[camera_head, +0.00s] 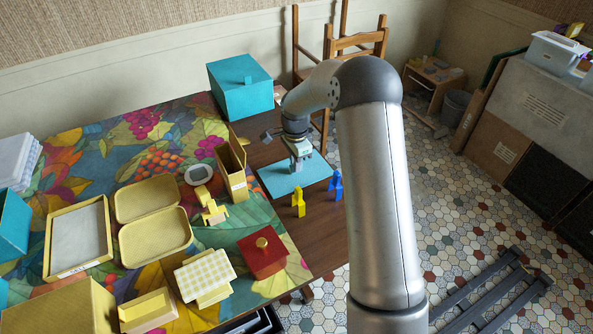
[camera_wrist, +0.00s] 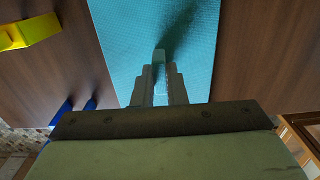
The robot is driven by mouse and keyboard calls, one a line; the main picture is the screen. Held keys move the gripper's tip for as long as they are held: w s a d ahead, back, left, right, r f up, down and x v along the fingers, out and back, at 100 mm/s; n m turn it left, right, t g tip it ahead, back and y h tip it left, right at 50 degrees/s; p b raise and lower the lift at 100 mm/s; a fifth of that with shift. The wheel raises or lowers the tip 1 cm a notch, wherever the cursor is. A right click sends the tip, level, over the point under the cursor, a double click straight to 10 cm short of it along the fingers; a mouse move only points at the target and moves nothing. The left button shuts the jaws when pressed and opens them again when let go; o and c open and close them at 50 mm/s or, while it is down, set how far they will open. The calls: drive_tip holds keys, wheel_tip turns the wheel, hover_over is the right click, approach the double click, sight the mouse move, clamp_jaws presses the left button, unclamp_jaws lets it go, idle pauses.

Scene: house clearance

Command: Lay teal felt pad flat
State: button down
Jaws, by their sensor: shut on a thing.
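The teal felt pad (camera_head: 283,182) lies on the bare brown wood at the right part of the table and looks flat. My gripper (camera_head: 298,165) points down over the pad's middle. In the wrist view the pad (camera_wrist: 125,35) spreads beneath and beyond the fingers. My gripper (camera_wrist: 160,62) is shut, with a small pale teal piece between its fingertips that seems to be part of the pad. The fingers and arm hide part of the pad.
A yellow figure (camera_head: 298,203) and a blue figure (camera_head: 335,186) stand just by the pad's front edge. A teal lidded box (camera_head: 240,88) stands behind. A red box (camera_head: 263,254), an upright yellow holder (camera_head: 231,170) and yellow trays (camera_head: 155,238) stand on the patterned cloth.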

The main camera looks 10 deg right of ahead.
drive_tip(key=shift+r+p, duration=1.1)
drive_tip(key=shift+r, duration=1.2)
